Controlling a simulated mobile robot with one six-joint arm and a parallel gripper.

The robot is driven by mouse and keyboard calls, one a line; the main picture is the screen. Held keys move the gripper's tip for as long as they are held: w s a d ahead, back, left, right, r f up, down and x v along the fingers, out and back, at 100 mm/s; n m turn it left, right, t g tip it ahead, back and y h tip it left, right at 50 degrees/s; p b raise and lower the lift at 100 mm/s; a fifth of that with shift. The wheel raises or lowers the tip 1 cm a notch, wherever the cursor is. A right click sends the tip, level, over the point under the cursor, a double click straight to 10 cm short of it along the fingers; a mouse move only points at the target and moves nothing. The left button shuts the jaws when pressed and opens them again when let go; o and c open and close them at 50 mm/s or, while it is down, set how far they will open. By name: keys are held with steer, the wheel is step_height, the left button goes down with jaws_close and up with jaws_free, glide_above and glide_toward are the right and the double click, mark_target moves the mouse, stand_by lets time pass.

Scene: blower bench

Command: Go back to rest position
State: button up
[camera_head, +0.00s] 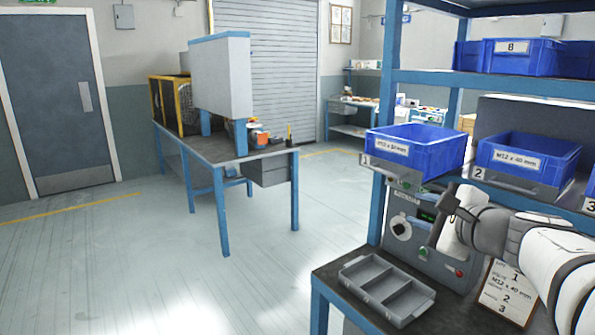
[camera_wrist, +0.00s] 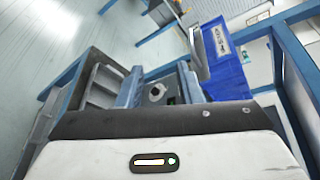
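My gripper (camera_head: 441,214) is at the right in the head view, in front of the grey control box (camera_head: 425,243) and below the blue bins. In the wrist view, my gripper's two fingers (camera_wrist: 160,88) stand apart with nothing between them. The control box shows beyond the gap. My white and grey arm comes in from the right edge and hides part of the box.
Blue bin 1 (camera_head: 418,150) and bin 2 (camera_head: 527,161) sit on the rack close above my gripper. A grey compartment tray (camera_head: 388,288) lies empty on the bench (camera_head: 335,285) below. A label card (camera_head: 507,293) stands beside it. Open floor lies left.

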steer(key=s+a+f+n+g+p, duration=0.3)
steer(key=s+a+f+n+g, duration=0.5)
steer(key=a+f+n, duration=0.25)
steer(key=s+d+f+n+g+h+p, duration=0.2)
steer(key=s+f+n+g+h+p, duration=0.1)
steer(key=s+n, duration=0.5)
steer(key=shift+s+d+f+n+g+h, duration=0.2)
steer(key=shift+s+f+n+g+h, duration=0.3)
steer(key=shift+n+h, duration=0.4)
steer(key=shift+w, duration=0.1)
